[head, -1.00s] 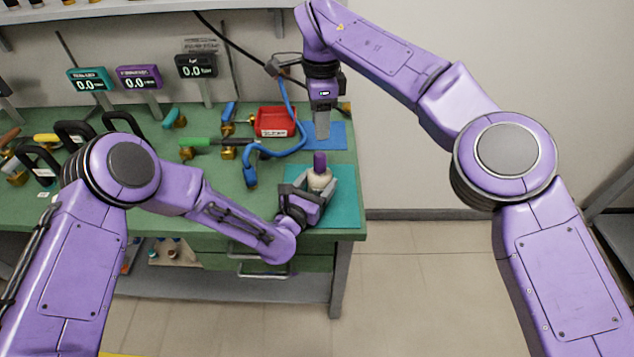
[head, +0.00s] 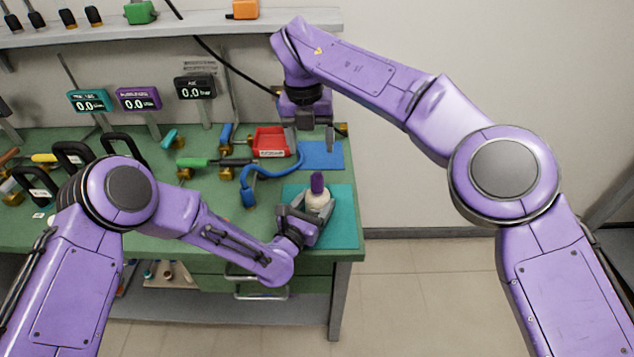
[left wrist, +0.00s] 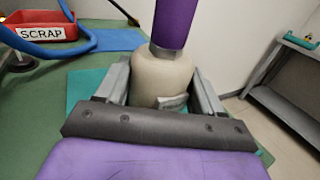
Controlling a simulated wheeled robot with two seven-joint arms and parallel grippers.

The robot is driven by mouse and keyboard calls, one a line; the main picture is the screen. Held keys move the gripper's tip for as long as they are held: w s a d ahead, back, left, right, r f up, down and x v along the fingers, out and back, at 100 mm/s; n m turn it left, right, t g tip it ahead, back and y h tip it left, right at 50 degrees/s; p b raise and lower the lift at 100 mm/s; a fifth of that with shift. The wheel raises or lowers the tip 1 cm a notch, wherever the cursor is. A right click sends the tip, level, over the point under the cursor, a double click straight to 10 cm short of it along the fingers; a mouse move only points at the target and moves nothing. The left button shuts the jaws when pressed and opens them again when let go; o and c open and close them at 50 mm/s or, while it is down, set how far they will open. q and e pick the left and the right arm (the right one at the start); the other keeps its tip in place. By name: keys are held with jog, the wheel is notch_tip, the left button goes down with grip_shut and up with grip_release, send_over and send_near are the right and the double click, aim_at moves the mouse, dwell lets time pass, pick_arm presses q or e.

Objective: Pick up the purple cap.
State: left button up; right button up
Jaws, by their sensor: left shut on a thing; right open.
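The tall purple cap (head: 317,182) sits upright on a cream bottle (head: 318,199) over the teal mat (head: 342,230). The left wrist view shows the cap (left wrist: 173,22) on the bottle's (left wrist: 160,75) neck, its top cut off by the frame. My left gripper (head: 316,210) is shut on the bottle's body, with grey fingers on both sides, below the cap. My right gripper (head: 318,138) is open and empty, over the blue mat (head: 322,160) and behind the cap, apart from it.
A red scrap tray (head: 271,142) stands behind. A blue hose (head: 270,177) curves left of the bottle. Several valves and tools crowd the left of the green bench. A shelf (head: 180,32) hangs above. Open floor lies to the right of the bench.

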aim_at(317, 175)
jog(key=f+m, duration=0.2)
jog(key=f, duration=0.2)
jog(key=d+f+m, duration=0.1)
jog(key=f+m, duration=0.2)
jog(key=w+f+m, duration=0.1)
jog(key=f+m, duration=0.2)
jog(key=f, duration=0.1)
jog(key=shift+d+f, duration=0.2)
jog(key=shift+f, duration=0.15)
jog(key=c, duration=1.1)
